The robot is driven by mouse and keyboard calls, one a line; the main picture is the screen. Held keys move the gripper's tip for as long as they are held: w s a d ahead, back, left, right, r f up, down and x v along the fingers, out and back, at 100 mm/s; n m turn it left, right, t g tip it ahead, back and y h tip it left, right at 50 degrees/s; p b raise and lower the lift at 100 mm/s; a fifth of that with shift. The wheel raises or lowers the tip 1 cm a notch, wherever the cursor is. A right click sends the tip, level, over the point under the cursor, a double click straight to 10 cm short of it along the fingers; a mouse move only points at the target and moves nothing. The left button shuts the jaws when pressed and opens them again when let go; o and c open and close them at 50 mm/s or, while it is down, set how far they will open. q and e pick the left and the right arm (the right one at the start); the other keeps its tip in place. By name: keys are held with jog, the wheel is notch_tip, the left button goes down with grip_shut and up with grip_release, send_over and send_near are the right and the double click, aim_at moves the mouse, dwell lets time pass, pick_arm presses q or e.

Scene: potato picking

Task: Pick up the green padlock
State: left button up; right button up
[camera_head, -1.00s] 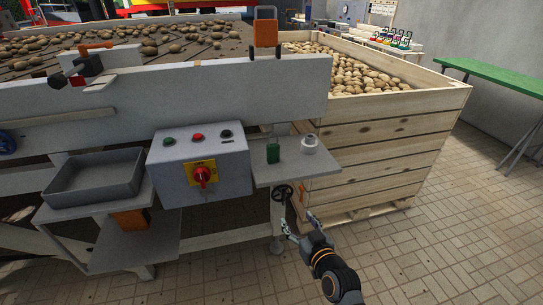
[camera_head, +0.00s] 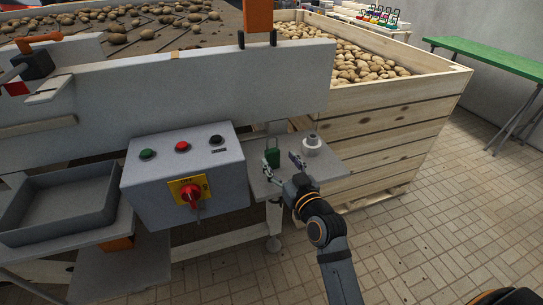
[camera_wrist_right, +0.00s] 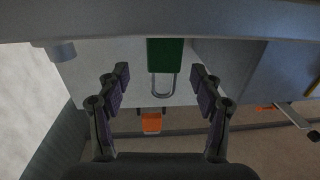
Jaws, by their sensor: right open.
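The green padlock (camera_head: 272,157) stands on the small grey shelf (camera_head: 325,175) right of the control box. In the right wrist view the padlock's green body (camera_wrist_right: 165,54) is at the top centre, its metal shackle pointing down in the picture. My right gripper (camera_head: 282,167) is open at the shelf, close to the padlock. In the wrist view its two fingers (camera_wrist_right: 160,76) are spread to either side of the shackle, with gaps on both sides and nothing held. My left gripper is not in view.
A white cylindrical part (camera_head: 312,146) stands on the shelf right of the padlock. The control box (camera_head: 165,185) with its red switch is to the left. The wooden potato crate (camera_head: 390,125) is behind and to the right. The tiled floor at right is open.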

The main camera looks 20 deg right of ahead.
aim_at(274, 155)
jog(key=shift+w+r, duration=0.1)
jog(key=shift+w, duration=0.1)
jog(key=w, duration=0.2)
jog(key=w+a+p, duration=0.1)
jog(key=w, duration=0.1)
jog(key=shift+w, duration=0.4)
jog(key=shift+s, duration=0.1)
jog(key=shift+c, duration=0.7)
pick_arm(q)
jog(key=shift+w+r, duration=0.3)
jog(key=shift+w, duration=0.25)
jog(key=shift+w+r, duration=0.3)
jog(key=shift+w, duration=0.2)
pick_arm(e)
jog(key=c, duration=1.2)
